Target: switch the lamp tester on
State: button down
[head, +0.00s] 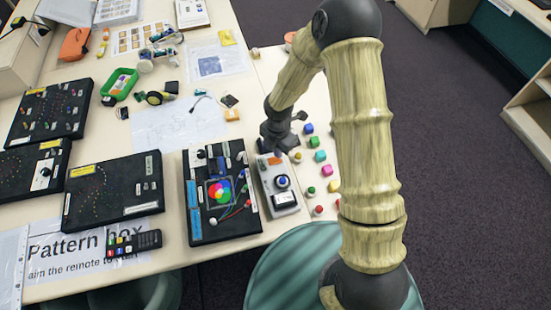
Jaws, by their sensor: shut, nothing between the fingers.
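A light grey box (290,208) stands near the table's front edge. It has a blue round knob or lamp, a dark panel toward its near end and a small orange-red part at its far end. It looks like the lamp tester, but I cannot read a label. My gripper (277,149) points down at the box's far end, close to the orange-red part, and is shut and empty. I cannot tell whether it touches the box. The arm partly hides that end, and the switch position is not clear.
A black board with a coloured disc (219,190) and wires sits just left of the box. Several coloured cubes and pegs (321,156) stand close on its right. More black boards (112,188) and a remote (133,244) lie at left. A green stool (275,265) is below the table edge.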

jog(key=shift+w+f, duration=0.25)
jog(key=shift+f, duration=0.15)
jog(key=shift+d+f+b, duration=0.1)
jog(key=shift+d+b, duration=0.05)
jog(key=shift+b, duration=0.15)
jog(key=shift+s, duration=0.1)
jog(key=shift+s+a+f, duration=0.15)
jog(key=shift+a+f, duration=0.05)
jog(key=shift+a, duration=0.15)
jog(key=shift+d, duration=0.1)
